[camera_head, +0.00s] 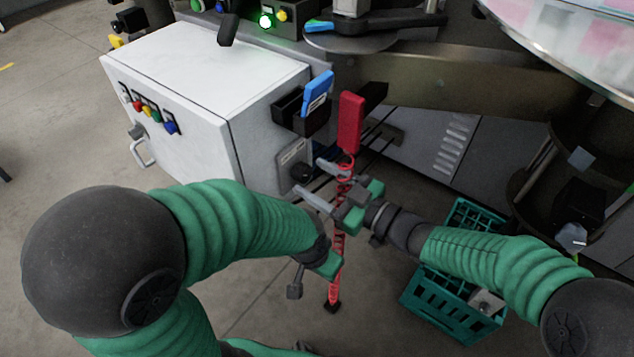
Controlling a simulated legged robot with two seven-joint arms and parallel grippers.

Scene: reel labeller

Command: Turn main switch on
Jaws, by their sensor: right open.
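A black round knob (301,172) sits on a grey plate (292,160) on the right side of the white cabinet (203,110); it looks like the main switch, but its marking is too small to read. My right gripper (314,183) is open, its two grey fingers pointing left at the knob, one above and one below. They are very close to the knob; I cannot tell whether they touch it. My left gripper (312,272) is lower, below the knob and apart from it, partly hidden by its own arm.
A red handset (351,122) with a coiled red cord hangs right of the knob, and the cord passes behind my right gripper. A blue-topped black holder (317,95) is above. A green crate (445,310) stands on the floor. Coloured buttons (148,109) line the cabinet's front.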

